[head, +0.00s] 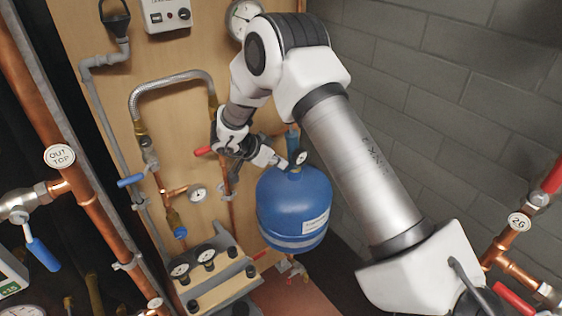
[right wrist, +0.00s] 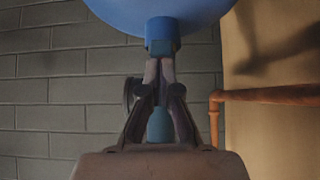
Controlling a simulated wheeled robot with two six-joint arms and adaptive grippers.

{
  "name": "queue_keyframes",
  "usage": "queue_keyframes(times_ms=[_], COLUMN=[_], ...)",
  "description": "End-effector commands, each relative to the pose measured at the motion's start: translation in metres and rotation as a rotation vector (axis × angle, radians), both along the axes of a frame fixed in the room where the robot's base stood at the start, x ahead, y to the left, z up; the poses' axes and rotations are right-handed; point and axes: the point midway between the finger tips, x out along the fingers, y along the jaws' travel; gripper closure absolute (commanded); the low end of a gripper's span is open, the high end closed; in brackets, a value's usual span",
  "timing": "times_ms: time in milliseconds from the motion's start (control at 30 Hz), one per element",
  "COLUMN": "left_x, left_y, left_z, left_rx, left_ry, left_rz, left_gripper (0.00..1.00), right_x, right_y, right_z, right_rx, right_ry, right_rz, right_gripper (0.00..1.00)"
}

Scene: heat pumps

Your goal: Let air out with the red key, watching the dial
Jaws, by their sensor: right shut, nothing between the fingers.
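The blue vessel (head: 293,212) hangs by the wooden panel, with a small round dial (head: 301,157) at its top. My right gripper (head: 281,163) is shut and empty, its tips close to the fitting on top of the vessel. In the right wrist view the shut fingers (right wrist: 160,72) point at a blue fitting (right wrist: 161,34) below the vessel's blue curve (right wrist: 160,8); I cannot tell whether they touch it. A red handle (head: 203,150) shows left of my gripper; I cannot tell whether it is the red key. My left gripper is not in view.
A larger gauge (head: 243,18) is partly hidden behind my arm. Copper pipes with blue-handled valves stand at left. A bench with two gauges (head: 206,255) is below. A grey block wall (head: 440,90) is at right. A copper pipe (right wrist: 265,95) runs beside my fingers.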

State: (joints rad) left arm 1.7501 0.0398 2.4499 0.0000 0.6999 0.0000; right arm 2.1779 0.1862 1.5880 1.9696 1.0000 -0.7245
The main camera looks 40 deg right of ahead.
Motion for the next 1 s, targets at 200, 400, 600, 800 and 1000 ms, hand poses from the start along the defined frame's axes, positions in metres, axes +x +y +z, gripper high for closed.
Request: queue_keyframes(times_ms=[200,400,600,800,1000], left_x=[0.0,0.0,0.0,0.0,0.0], left_y=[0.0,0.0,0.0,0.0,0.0], left_z=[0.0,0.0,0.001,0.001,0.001], left_rx=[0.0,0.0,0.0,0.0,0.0], left_ry=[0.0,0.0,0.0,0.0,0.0], left_rz=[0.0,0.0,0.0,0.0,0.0], left_gripper=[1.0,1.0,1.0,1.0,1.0], right_x=[0.005,0.006,0.006,0.006,0.006], right_y=[0.029,0.046,0.049,0.048,0.048], right_z=[0.032,0.05,0.053,0.053,0.053], right_rx=[-0.009,-0.011,-0.011,-0.011,-0.011], right_ry=[-0.01,-0.012,-0.012,-0.012,-0.012], right_rz=[0.005,0.005,0.004,0.004,0.005], right_gripper=[1.0,1.0,1.0,1.0,1.0])
